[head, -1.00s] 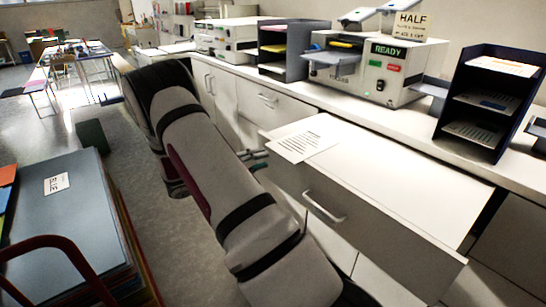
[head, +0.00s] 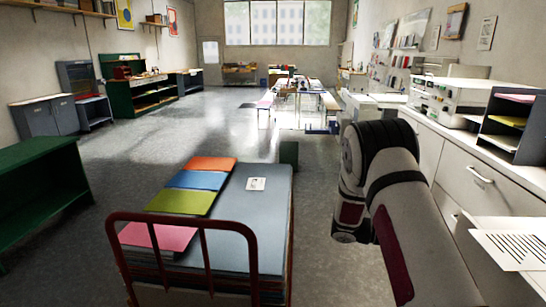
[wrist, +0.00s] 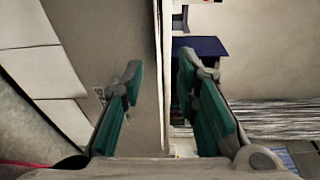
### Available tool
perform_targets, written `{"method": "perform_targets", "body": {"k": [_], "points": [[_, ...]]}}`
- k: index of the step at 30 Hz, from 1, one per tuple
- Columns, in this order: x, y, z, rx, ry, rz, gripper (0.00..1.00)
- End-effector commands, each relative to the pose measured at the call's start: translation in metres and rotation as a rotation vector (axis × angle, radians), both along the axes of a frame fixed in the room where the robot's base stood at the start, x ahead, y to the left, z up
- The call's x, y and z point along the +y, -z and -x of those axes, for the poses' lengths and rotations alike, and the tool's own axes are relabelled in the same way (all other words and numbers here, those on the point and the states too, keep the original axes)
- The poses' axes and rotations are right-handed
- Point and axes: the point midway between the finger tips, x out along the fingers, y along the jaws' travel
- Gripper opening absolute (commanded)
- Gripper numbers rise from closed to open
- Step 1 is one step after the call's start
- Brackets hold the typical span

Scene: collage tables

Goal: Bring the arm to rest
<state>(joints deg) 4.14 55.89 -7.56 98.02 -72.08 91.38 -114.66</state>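My gripper (wrist: 158,85) shows in the wrist view with its two teal-padded fingers apart and nothing between them. Behind the fingers are pale cabinet fronts (wrist: 45,60) and a dark blue object (wrist: 200,47). In the head view my arm rises at the lower right, beside the white counter; the gripper itself is out of that view.
A cart (head: 205,231) with a red handle carries grey, orange, blue, green and pink sheets in front. An open drawer (head: 535,285) with a striped paper (head: 515,248) juts out at the right. A green bench (head: 40,160) stands left. Open floor (head: 215,125) lies beyond.

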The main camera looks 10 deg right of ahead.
Motion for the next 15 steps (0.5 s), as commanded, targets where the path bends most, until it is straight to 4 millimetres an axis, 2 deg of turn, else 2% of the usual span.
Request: {"method": "perform_targets", "body": {"k": [5, 9, 15], "points": [[0.016, -0.038, 0.020, -0.264, 0.072, -0.021, 0.28], [0.038, -0.069, 0.046, -0.554, 0.172, -0.039, 0.28], [0.075, -0.105, 0.082, -0.952, 0.348, -0.056, 0.28]]}}
